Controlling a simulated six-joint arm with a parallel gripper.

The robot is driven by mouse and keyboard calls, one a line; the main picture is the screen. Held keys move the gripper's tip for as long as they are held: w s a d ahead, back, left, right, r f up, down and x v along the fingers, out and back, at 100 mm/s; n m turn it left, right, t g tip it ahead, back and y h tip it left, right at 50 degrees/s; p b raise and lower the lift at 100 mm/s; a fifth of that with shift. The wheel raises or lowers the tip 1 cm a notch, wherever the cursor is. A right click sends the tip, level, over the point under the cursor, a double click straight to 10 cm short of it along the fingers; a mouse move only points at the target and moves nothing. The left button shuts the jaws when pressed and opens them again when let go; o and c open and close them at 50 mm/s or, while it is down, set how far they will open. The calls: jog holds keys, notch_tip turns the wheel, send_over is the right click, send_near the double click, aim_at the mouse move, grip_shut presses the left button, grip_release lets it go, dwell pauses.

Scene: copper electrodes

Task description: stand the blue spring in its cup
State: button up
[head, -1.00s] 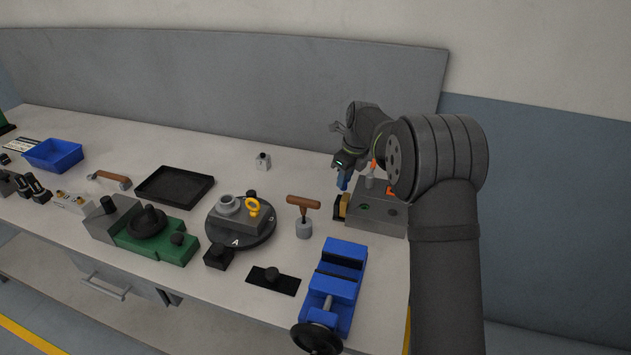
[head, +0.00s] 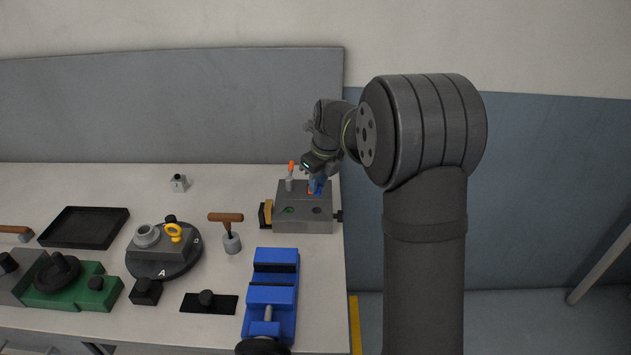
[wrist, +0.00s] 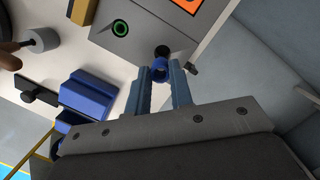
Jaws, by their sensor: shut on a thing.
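The blue spring (wrist: 159,68) is between the two fingers of my gripper (wrist: 161,77) in the wrist view. My gripper is shut on it. In the head view my gripper (head: 317,184) is over the back right of a grey block (head: 288,224). The block has a green-ringed hole (head: 289,210) and a dark round hole (head: 317,211). In the wrist view the spring's end overlaps the near edge of the dark hole (wrist: 162,50). I cannot tell whether it is above or inside it. An orange marking (wrist: 190,3) shows beyond.
An orange-tipped grey post (head: 290,178) stands at the block's back left. The bench's right edge is close to the block.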

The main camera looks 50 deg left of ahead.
aim_at(319, 195)
jog(key=shift+f, duration=0.1)
jog(key=shift+f, duration=2.6)
jog(key=shift+f, duration=0.7)
jog(key=o, duration=0.8)
jog(key=shift+r, duration=0.1)
jog(key=d+r, duration=0.1)
jog(key=r, duration=0.4)
jog(key=d+r, duration=0.1)
jog(key=r, duration=0.5)
jog(key=d+r, duration=0.1)
jog(key=r, duration=0.5)
jog(key=shift+d, duration=0.25)
